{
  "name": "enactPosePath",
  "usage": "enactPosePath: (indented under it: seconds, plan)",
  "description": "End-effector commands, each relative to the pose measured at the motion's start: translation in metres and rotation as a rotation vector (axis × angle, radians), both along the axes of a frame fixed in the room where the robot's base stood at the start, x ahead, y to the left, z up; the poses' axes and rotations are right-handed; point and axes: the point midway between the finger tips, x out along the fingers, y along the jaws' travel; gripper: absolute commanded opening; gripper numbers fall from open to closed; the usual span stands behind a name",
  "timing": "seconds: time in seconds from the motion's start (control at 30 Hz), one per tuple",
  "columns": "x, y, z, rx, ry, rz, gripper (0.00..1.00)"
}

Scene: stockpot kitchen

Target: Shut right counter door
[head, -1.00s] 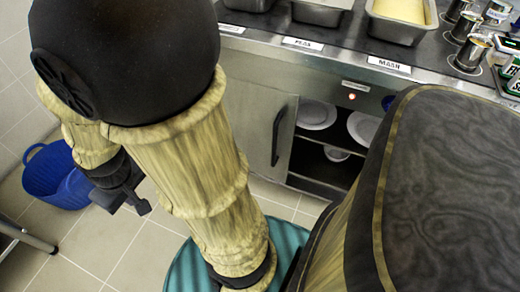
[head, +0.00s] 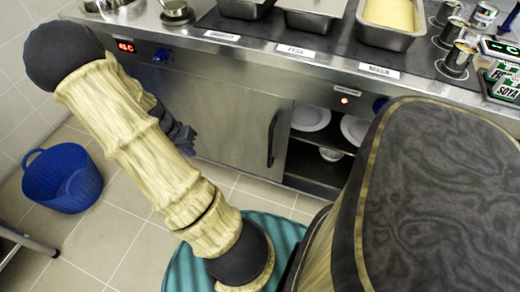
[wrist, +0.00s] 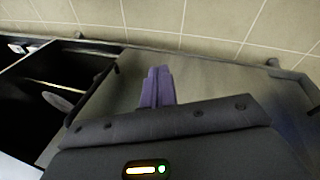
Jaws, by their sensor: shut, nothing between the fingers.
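The counter front has a grey steel door panel (head: 235,115) with a dark vertical handle (head: 272,140) near its right edge. Right of it is an open compartment (head: 310,165) with white plates inside. My body hides the counter further right, so I cannot tell whether another panel stands there. My gripper (head: 186,138) shows partly behind my arm, in front of the panel and left of the handle. In the wrist view its purple fingers (wrist: 156,75) are together and empty over the panel (wrist: 205,78). The handle (wrist: 92,95) and the open compartment (wrist: 45,85) lie to their left.
Metal food pans (head: 390,28), labels and tins (head: 458,58) stand on the countertop. A red indicator light (head: 344,100) shows on the counter front above the opening. A blue tub (head: 62,180) stands on the tiled floor at left. Floor between tub and counter is clear.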

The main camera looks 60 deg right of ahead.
Motion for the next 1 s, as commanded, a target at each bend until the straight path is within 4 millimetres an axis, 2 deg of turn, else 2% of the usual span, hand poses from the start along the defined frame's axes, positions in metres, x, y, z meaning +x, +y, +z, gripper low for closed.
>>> enactPosePath:
  seconds: [0.03, 0.2, 0.3, 0.4, 0.53, 0.83, 1.0]
  plan:
    - [-0.009, -0.022, -0.008, -0.038, 0.033, -0.082, 0.0]
    - [-0.041, -0.088, -0.028, -0.188, 0.112, -0.331, 0.0]
    - [-0.059, -0.118, -0.036, -0.273, 0.147, -0.439, 0.0]
    - [-0.071, -0.136, -0.04, -0.331, 0.166, -0.503, 0.0]
    - [-0.077, -0.144, -0.041, -0.358, 0.174, -0.534, 0.0]
    - [-0.077, -0.144, -0.042, -0.356, 0.173, -0.533, 0.0]
    - [-0.083, -0.147, -0.052, -0.355, 0.175, -0.535, 0.0]
